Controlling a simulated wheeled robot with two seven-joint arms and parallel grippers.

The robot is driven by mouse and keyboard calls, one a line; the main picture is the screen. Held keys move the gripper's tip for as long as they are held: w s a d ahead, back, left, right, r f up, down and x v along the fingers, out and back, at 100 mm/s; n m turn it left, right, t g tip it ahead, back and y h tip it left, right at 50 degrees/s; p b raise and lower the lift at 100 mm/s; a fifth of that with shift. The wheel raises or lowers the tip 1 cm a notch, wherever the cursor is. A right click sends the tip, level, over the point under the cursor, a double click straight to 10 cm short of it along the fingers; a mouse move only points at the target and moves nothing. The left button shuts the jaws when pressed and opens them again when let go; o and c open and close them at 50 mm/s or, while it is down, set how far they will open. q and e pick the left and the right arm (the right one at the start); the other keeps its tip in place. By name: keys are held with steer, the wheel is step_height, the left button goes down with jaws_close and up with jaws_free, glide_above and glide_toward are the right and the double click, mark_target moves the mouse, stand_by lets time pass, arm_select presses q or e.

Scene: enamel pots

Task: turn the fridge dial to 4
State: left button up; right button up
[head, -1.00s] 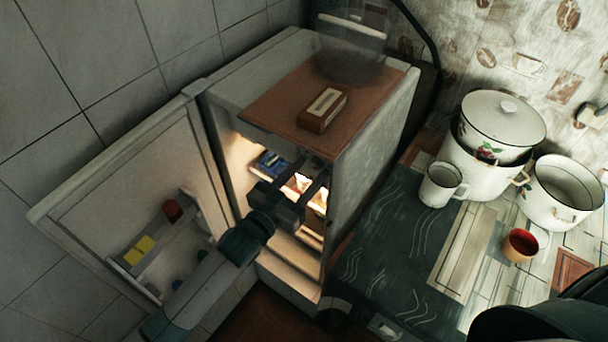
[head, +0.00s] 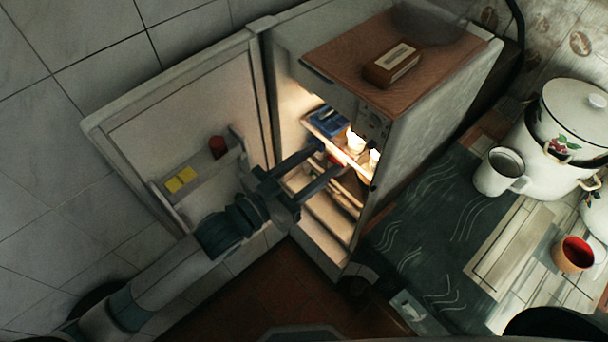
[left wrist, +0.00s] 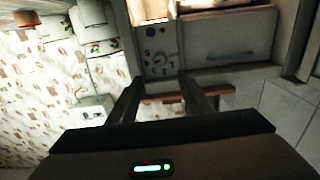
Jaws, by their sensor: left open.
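The fridge (head: 418,130) stands open, its door (head: 180,120) swung to the left. A small control panel (head: 374,122) with dark knobs sits at the upper right of the lit opening; its numbers are too small to read. In the left wrist view, which looks upside down, the panel shows a round pale dial (left wrist: 159,59) with marks around it and a dark knob (left wrist: 150,32). My left gripper (head: 328,158) is open and empty, in front of the opening, below and left of the panel. Its fingers (left wrist: 160,92) point toward the panel, apart from it. My right gripper is not seen.
A brown box (head: 391,66) lies on the fridge's wooden top (head: 345,50). Inside is a shelf with a blue item (head: 326,121) and pale cups (head: 356,141). A mug (head: 498,172), a red-lined cup (head: 573,254) and enamel pots (head: 572,120) stand at the right.

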arm_select(q)
steer(key=shift+b+v, duration=0.3)
steer(key=shift+v, duration=1.45)
